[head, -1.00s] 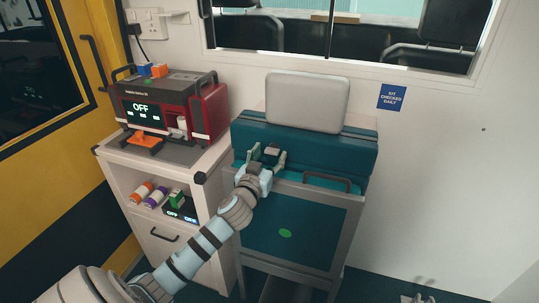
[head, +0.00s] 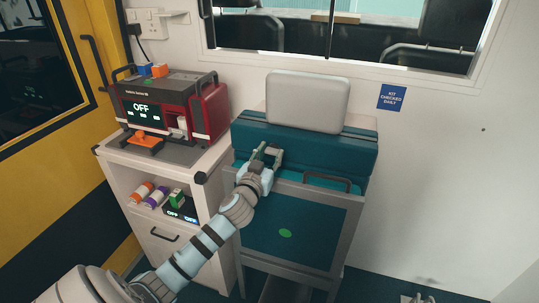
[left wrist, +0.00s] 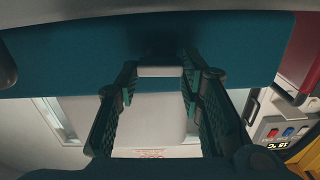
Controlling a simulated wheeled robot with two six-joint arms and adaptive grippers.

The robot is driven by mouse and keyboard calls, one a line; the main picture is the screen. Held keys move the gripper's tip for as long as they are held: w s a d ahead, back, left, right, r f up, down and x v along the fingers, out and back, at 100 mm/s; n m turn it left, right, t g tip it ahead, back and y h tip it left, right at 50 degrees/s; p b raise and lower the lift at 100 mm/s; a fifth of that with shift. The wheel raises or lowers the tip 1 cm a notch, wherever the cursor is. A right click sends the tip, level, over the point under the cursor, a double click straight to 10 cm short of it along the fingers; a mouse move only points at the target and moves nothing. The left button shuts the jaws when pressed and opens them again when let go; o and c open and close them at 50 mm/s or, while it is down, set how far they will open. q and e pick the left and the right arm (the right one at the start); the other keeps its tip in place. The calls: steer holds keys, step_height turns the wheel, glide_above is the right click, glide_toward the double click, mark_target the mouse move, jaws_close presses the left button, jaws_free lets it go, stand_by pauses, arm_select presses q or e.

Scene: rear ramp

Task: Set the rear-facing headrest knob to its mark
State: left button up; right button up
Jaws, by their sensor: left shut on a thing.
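The teal seat (head: 300,150) stands in the middle of the head view with a pale grey headrest (head: 308,101) on top. My left gripper (head: 266,154) is at the left part of the teal front, below the headrest. Its fingers are shut on the headrest knob, which they mostly hide in the head view. In the left wrist view, the fingertips (left wrist: 160,72) press on both sides of a small pale grey piece of the knob (left wrist: 160,71). I cannot see the mark or how the knob is turned. My right gripper is not in view.
A white cabinet (head: 165,234) with a red device (head: 207,108) reading OFF stands close left of the seat. A dark handle (head: 328,181) is right of my gripper. A window (head: 340,40) is behind. The wall (head: 450,170) on the right is bare except for a blue sign (head: 392,97).

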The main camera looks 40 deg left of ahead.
arm_select(q)
steer(key=m+p, duration=0.1)
steer(key=m, duration=0.3)
steer(key=shift+d+r+p, duration=0.1)
steer(key=shift+p, duration=0.25)
steer(key=m+p, duration=0.1)
steer(key=m, duration=0.3)
steer(key=shift+m, duration=0.4)
steer(key=m+p, duration=0.1)
steer(key=m, duration=0.3)
steer(key=shift+d+m+p, duration=0.1)
steer(key=shift+m+p, duration=0.2)
steer(key=shift+p, duration=0.05)
steer(key=shift+f+m+p, duration=0.15)
steer(key=shift+m+p, duration=0.1)
steer(key=shift+m, duration=0.7)
steer(key=shift+f+m+p, duration=0.15)
steer(key=shift+m+p, duration=0.1)
steer(key=shift+m, duration=0.7)
steer(key=o, duration=1.2)
steer(key=shift+c, duration=0.2)
